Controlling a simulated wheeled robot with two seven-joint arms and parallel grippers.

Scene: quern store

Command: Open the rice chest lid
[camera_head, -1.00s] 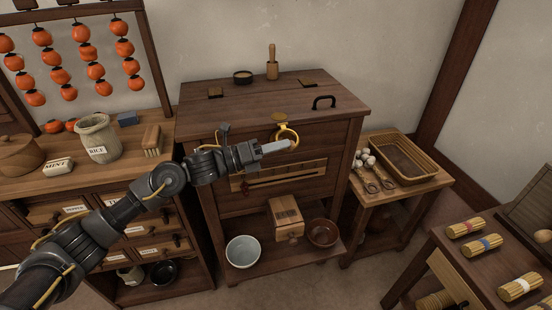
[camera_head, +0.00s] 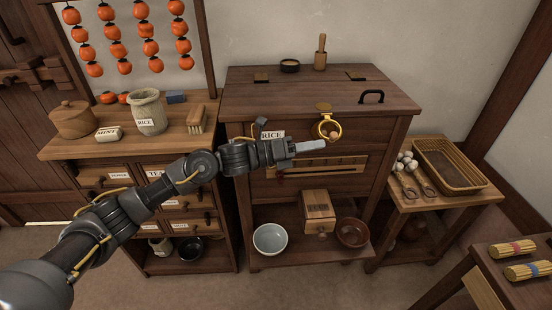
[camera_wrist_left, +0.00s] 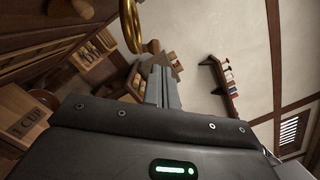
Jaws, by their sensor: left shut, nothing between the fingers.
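The rice chest (camera_head: 262,187) is a dark wooden chest in the middle of the head view, with a RICE label on its front. Its lid (camera_head: 330,92) is down, with a black handle (camera_head: 371,97) on top near the right front edge. A brass ring (camera_head: 329,128) hangs from a plate at the lid's front edge; a ring also shows in the left wrist view (camera_wrist_left: 138,28). My left gripper (camera_head: 322,145) is shut and empty, in front of the chest just below and left of the ring in the picture. I cannot tell whether it touches the ring. My right gripper is not in view.
A side table with a basket (camera_head: 449,168) is at right. A cabinet with a sack (camera_head: 149,111) is at left. Bowls (camera_head: 270,238) sit on the lower shelf.

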